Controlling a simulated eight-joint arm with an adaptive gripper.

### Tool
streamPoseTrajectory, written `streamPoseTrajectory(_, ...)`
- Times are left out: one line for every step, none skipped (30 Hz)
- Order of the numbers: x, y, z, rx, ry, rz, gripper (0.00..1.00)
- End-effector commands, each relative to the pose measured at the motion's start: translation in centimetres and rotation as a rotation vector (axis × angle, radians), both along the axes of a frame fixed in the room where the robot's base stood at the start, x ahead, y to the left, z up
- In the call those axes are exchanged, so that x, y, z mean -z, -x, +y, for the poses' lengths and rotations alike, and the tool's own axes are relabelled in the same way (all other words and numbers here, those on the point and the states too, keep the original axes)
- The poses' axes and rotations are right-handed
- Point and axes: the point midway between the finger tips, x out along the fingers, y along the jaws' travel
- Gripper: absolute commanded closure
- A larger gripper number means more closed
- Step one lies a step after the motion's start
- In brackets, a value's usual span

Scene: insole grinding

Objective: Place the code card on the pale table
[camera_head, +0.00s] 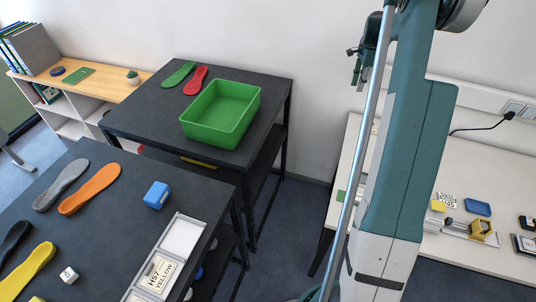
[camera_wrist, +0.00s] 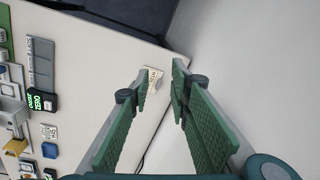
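A small cream card (camera_wrist: 153,78) with dark printed marks lies on the pale table (camera_wrist: 110,55), near its corner by the wall, as seen in the wrist view. It appears between my fingertips, closer to the left one, and looks flat on the table. My gripper (camera_wrist: 162,83) is open, with a clear gap between its green fingers, and I see no object clamped in it. In the head view, my gripper (camera_head: 358,68) hangs above the far left end of the pale table (camera_head: 490,165). The card is not clearly visible there.
The pale table also holds a white patterned card (camera_wrist: 50,132), a black display with green characters (camera_wrist: 42,100), a grey compartment tray (camera_wrist: 40,62) and a yellow device (camera_head: 481,229). Dark tables at left carry insoles and a green bin (camera_head: 222,113). A wall borders the pale table.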

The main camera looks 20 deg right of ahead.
Motion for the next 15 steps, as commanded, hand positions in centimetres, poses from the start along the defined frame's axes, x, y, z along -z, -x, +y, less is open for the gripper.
streamPoseTrajectory(-1.1,-0.1,1.5,-0.030,0.007,-0.006,0.80)
streamPoseTrajectory(-1.7,-0.2,2.2,-0.050,0.011,-0.009,0.80)
streamPoseTrajectory(-2.5,-0.3,3.3,-0.075,0.016,-0.012,0.80)
streamPoseTrajectory(-3.0,-0.4,4.0,-0.093,0.020,-0.015,0.80)
streamPoseTrajectory(-3.6,-0.4,4.8,-0.112,0.024,-0.018,0.80)
streamPoseTrajectory(-4.3,-0.4,5.8,-0.136,0.030,-0.022,0.80)
streamPoseTrajectory(-4.9,-0.5,6.6,-0.156,0.035,-0.025,0.80)
streamPoseTrajectory(-5.4,-0.5,7.3,-0.174,0.039,-0.028,0.80)
streamPoseTrajectory(-6.1,-0.5,8.3,-0.199,0.044,-0.031,0.80)
streamPoseTrajectory(-6.6,-0.4,9.1,-0.217,0.048,-0.035,0.80)
streamPoseTrajectory(-7.1,-0.4,9.9,-0.236,0.053,-0.038,0.80)
streamPoseTrajectory(-7.8,-0.4,10.9,-0.260,0.059,-0.042,0.80)
streamPoseTrajectory(-8.3,-0.3,11.7,-0.278,0.064,-0.045,0.80)
streamPoseTrajectory(-8.8,-0.2,12.4,-0.297,0.068,-0.048,0.80)
streamPoseTrajectory(-9.4,-0.1,13.4,-0.321,0.073,-0.051,0.80)
